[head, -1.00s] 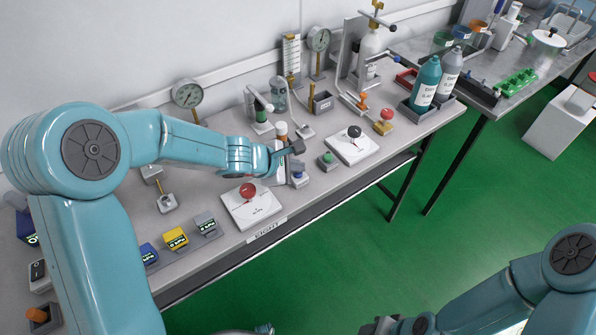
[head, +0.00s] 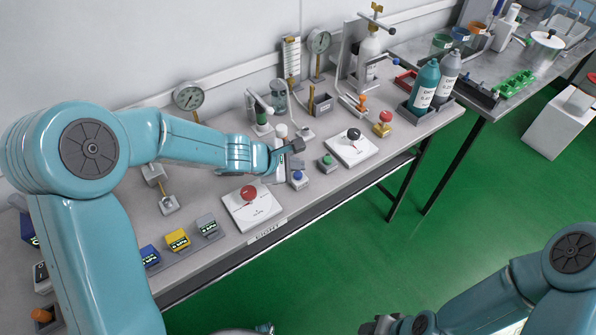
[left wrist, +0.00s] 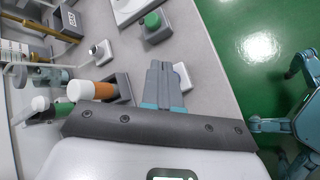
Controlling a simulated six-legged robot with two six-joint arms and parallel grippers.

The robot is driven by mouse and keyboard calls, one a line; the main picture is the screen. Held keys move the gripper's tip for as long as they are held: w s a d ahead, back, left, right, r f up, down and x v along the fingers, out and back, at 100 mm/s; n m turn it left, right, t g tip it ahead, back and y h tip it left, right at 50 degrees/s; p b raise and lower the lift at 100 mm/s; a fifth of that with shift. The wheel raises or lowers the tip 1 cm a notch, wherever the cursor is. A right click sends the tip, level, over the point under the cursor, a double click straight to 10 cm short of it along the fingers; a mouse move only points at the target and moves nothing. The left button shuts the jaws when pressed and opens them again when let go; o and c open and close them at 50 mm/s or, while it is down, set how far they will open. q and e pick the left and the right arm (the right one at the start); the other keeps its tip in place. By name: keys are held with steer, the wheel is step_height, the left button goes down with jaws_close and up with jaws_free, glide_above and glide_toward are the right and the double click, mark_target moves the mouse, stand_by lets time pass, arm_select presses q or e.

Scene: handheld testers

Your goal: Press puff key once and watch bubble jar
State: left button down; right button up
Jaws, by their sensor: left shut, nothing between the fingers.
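My left gripper (head: 297,146) is shut and empty above the bench, over the small keys. In the left wrist view its closed fingers (left wrist: 162,75) partly cover a grey key block (left wrist: 183,76). The blue-topped key (head: 298,176) shows just below the gripper in the head view; its cap is hidden in the wrist view. A green-topped key (head: 327,160) stands to its right and also shows in the wrist view (left wrist: 152,20). I cannot read which is the puff key. A clear jar (head: 279,90), probably the bubble jar, stands behind the gripper. My right gripper (head: 382,325) is at the bottom edge, jaws unclear.
A white plate with a red knob (head: 249,194) lies in front of the left gripper, and one with a black knob (head: 354,134) to the right. An orange-and-white bottle (left wrist: 91,91) is close beside the gripper. Dial gauges (head: 188,97) stand at the back. Green floor lies beyond the front edge.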

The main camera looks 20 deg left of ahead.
mark_target(296, 178)
arm_select(q)
step_height(296, 178, up, 5)
steer(key=p, duration=0.4)
steer(key=shift+r+p, duration=0.1)
steer(key=shift+p, duration=0.3)
stand_by(0.4)
